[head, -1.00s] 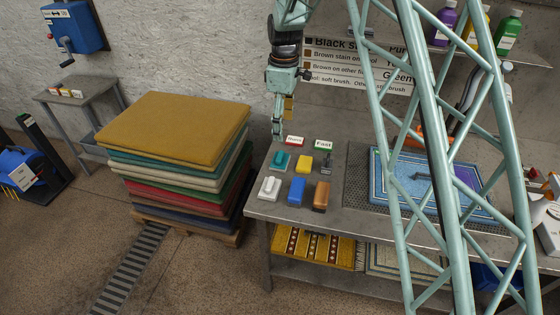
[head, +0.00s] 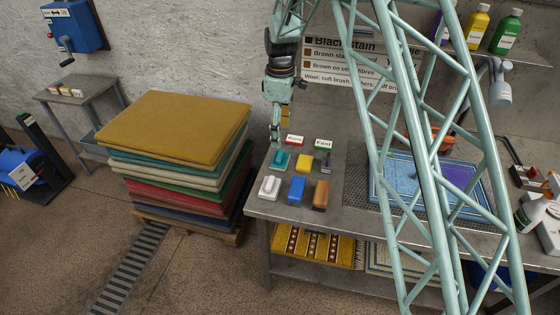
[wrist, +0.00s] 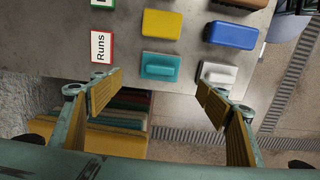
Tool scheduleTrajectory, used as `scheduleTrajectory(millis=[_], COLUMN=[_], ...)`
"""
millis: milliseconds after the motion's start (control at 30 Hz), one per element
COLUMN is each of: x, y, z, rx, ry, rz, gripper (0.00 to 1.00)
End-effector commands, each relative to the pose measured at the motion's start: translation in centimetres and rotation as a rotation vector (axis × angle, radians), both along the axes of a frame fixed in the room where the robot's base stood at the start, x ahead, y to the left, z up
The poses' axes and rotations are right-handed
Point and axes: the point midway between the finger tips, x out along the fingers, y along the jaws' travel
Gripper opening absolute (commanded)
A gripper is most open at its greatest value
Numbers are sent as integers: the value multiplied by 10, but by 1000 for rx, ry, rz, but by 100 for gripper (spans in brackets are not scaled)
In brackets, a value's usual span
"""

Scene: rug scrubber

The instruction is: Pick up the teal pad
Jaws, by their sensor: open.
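The teal pad (head: 280,161) lies on the metal bench near its left end, in the back row of small pads. In the wrist view the teal pad (wrist: 160,67) lies between and just beyond my fingertips, with a raised grip on top. My gripper (head: 275,136) points down above the bench, over the pad's back edge. In the wrist view my gripper (wrist: 158,94) has its two yellow-lined fingers wide apart, with nothing between them. The gap between fingertips and pad is hard to judge.
A yellow pad (head: 304,163), a white brush (head: 269,187), a blue pad (head: 297,189) and a brown brush (head: 321,195) lie close by. A "Runs" card (wrist: 102,46) stands beside the teal pad. A rug stack (head: 175,130) stands left of the bench.

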Motion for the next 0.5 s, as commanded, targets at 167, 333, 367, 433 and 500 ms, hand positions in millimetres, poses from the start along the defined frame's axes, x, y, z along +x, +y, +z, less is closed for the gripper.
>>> scheduleTrajectory(millis=[167, 333, 367, 433, 500], x=[-1, -1, -1, 0, 0], y=[0, 0, 0, 0, 0], z=[-24, -47, -50, -56, -61], rx=[-1, -1, -1, 0, 0], ry=[2, 2, 2, 0, 1], rz=[0, 0, 0, 0, 0], gripper=[69, 69, 69, 69, 69])
